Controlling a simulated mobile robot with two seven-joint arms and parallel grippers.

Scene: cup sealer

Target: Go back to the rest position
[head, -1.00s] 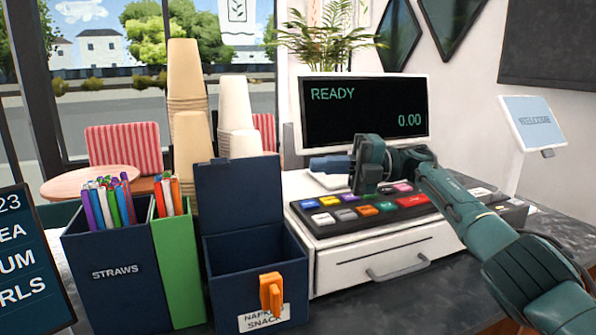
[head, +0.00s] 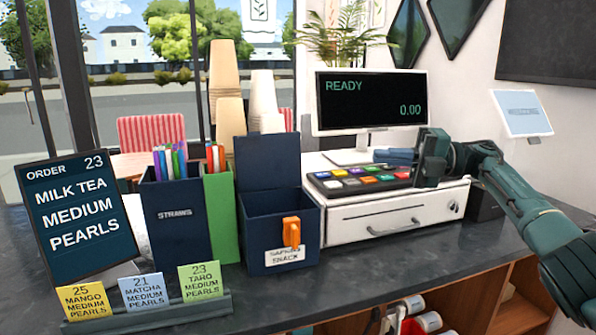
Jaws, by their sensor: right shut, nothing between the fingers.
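My right gripper (head: 402,157) is in the head view, at the end of my dark green arm that comes in from the right. Its jaws are shut with nothing between them and point left. It hangs in front of the right part of the cash register (head: 395,214), near the coloured keys (head: 352,181). Whether it touches the register cannot be told. My left gripper does not show.
An order screen (head: 80,215) and a rail with several order cards (head: 142,291) stand at the left. Straw boxes (head: 176,225) and a dark blue napkin box (head: 281,229) stand mid-counter. The counter front (head: 330,285) is clear. A monitor (head: 370,100) stands behind the register.

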